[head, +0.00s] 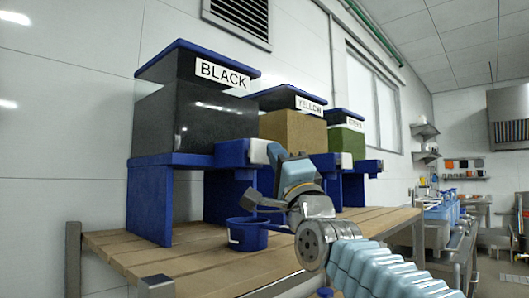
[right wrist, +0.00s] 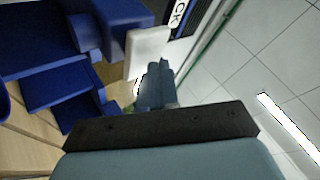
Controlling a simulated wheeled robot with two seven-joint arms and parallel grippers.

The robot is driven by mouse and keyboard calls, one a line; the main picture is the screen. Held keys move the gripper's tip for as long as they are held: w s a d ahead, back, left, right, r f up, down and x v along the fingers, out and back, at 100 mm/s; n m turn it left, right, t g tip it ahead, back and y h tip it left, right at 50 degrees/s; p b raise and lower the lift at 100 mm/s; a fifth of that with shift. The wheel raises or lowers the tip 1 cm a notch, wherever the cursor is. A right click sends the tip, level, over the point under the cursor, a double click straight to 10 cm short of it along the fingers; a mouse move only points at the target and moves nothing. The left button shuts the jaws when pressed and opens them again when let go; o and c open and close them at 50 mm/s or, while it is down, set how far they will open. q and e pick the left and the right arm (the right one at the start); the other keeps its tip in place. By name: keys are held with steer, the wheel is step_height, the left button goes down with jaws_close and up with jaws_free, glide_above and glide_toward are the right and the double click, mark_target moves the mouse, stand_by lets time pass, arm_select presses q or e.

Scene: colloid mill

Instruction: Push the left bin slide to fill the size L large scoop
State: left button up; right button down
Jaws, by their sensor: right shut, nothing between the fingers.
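The left bin (head: 195,115), labelled BLACK, stands on a blue stand (head: 150,203) on the wooden table. Its slide has a white end block (head: 257,152) at the front right; the block also shows in the right wrist view (right wrist: 148,48). A blue scoop (head: 247,235) stands upright on the table below the block; its size mark and contents cannot be read. My right gripper (head: 276,153) is shut and empty, its tip close beside the white block. The right wrist view shows its shut fingers (right wrist: 156,84) just below the block; contact cannot be told. My left gripper is not in view.
The YELLOW bin (head: 293,127) and a green-filled bin (head: 346,140) stand behind in a row, each with its own white-ended slide. A sink area lies at the far right.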

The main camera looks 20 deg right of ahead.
steer(key=shift+w+a, duration=0.35)
steer(key=shift+w, duration=0.45)
stand_by(0.7)
steer(key=s+b, duration=0.2)
steer(key=b, duration=0.1)
steer(key=shift+d+f, duration=0.2)
steer(key=shift+d, duration=0.2)
steer(key=shift+s+d+r, duration=0.15)
steer(key=shift+s, duration=0.1)
